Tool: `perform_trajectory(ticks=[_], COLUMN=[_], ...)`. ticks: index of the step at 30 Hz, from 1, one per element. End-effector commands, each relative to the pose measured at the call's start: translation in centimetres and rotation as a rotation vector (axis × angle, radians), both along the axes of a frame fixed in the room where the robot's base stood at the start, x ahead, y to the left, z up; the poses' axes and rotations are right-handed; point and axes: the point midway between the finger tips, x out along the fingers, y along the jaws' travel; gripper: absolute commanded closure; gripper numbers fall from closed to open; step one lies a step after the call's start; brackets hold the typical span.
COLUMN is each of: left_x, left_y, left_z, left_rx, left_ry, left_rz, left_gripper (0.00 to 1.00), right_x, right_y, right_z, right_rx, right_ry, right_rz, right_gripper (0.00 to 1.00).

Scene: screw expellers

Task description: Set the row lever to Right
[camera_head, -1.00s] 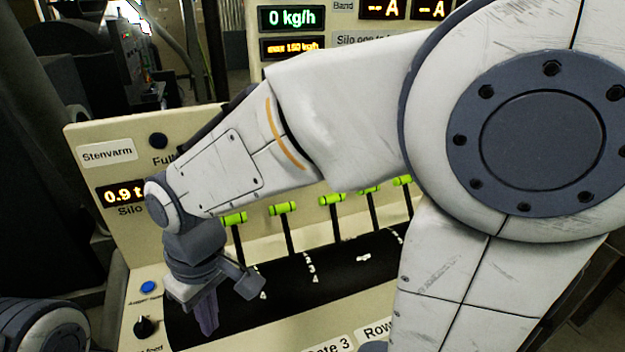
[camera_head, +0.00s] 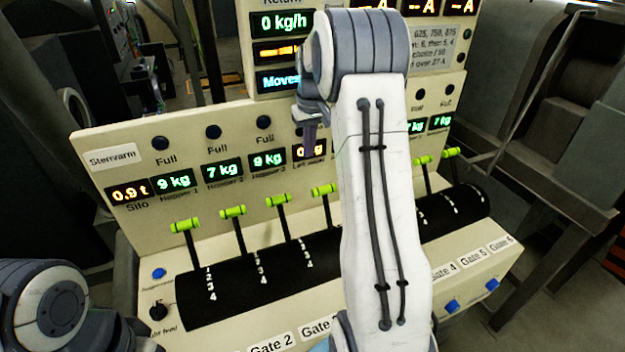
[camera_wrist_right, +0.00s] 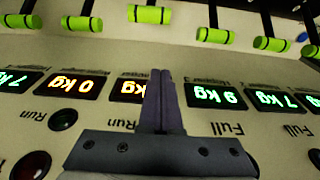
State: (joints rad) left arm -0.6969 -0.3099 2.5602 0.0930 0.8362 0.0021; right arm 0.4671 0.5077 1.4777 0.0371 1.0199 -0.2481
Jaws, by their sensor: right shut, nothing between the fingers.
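Several black levers with green handles rise from a black curved strip on the cream panel. In the head view one green-handled lever (camera_head: 323,190) stands just left of my right forearm. It is probably the row lever, but no Row label is visible to confirm it. In the wrist view, which is upside down, its handle (camera_wrist_right: 150,14) appears at the top, apart from the fingers. My right gripper (camera_head: 309,140) is above that lever, in front of the left auger display. Its fingers (camera_wrist_right: 163,100) are shut and empty. My left gripper is out of view; only my left arm shows.
Other green-handled levers (camera_head: 276,200) stand close on the left, with more (camera_head: 423,160) right of my forearm. The panel (camera_head: 110,190) carries displays and round buttons behind the gripper. A display box (camera_head: 283,52) rises above. My right arm hides the panel's middle.

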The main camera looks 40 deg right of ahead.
Motion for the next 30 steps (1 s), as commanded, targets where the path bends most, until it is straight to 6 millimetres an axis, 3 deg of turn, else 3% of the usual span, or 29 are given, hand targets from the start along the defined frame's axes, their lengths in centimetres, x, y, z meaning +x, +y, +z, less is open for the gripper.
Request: perform_trajectory(ticks=[8,18,24,30], left_x=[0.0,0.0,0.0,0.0], left_y=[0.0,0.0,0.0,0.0], left_z=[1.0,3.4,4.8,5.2], left_rx=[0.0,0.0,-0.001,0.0], left_ry=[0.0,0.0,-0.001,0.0], left_rz=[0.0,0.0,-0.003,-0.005], left_gripper=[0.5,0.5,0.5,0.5], right_x=[0.3,1.3,-1.3,-2.4], right_y=[0.1,-0.2,0.4,0.6], right_z=[-2.8,-10.0,-9.0,-9.0], right_rx=[0.003,0.003,0.0,0.0], right_ry=[0.004,0.005,0.001,0.0], right_rz=[0.001,0.001,-0.001,0.0], right_gripper=[1.0,1.0,1.0,1.0])
